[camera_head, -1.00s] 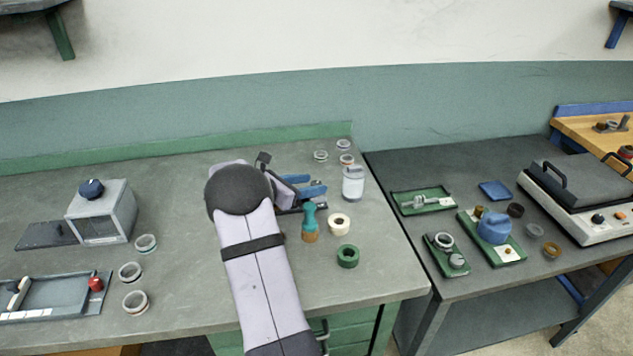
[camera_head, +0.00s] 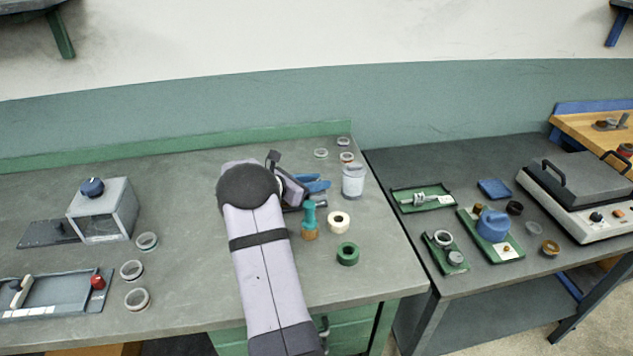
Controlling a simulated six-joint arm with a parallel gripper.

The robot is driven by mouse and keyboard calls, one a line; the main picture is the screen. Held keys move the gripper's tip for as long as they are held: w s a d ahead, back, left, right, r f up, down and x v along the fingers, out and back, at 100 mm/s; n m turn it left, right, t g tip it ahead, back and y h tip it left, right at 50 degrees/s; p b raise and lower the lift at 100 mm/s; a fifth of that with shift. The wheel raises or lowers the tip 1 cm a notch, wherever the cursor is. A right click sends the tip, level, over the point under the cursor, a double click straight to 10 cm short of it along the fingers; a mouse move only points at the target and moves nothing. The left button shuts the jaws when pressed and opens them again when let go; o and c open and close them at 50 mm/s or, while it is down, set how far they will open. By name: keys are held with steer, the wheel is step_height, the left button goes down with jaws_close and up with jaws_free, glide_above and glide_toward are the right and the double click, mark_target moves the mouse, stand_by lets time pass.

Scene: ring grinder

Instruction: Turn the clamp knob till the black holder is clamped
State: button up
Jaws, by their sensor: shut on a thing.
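My gripper (camera_head: 293,189) is mostly hidden behind my own arm, at the blue fixture (camera_head: 315,184) on the left bench. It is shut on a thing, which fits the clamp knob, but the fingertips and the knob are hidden. A small dark part (camera_head: 292,208) shows low beside the fixture; I cannot tell whether it is the black holder or whether that is clamped.
Close right of my gripper stand a teal-handled tool (camera_head: 309,220), a white jar (camera_head: 353,181), a cream ring (camera_head: 338,222) and a green ring (camera_head: 347,253). A grey box with a blue knob (camera_head: 92,187) stands at left.

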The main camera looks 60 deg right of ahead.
steer(key=shift+w+r+m+g+y, duration=0.1)
steer(key=shift+m+g+y, duration=0.3)
steer(key=shift+m+g, duration=0.85)
steer(key=shift+d+m+g+y, duration=0.1)
steer(key=shift+m+g+y, duration=0.3)
steer(key=shift+m+g, duration=0.25)
steer(key=shift+m+g+y+b, duration=0.3)
steer(key=shift+m+g+y, duration=0.1)
steer(key=shift+g, duration=0.2)
steer(key=o, duration=1.1)
steer(key=shift+c, duration=0.2)
steer(key=shift+a, duration=0.2)
steer(key=shift+b+v, duration=0.95)
steer(key=shift+v, duration=2.6)
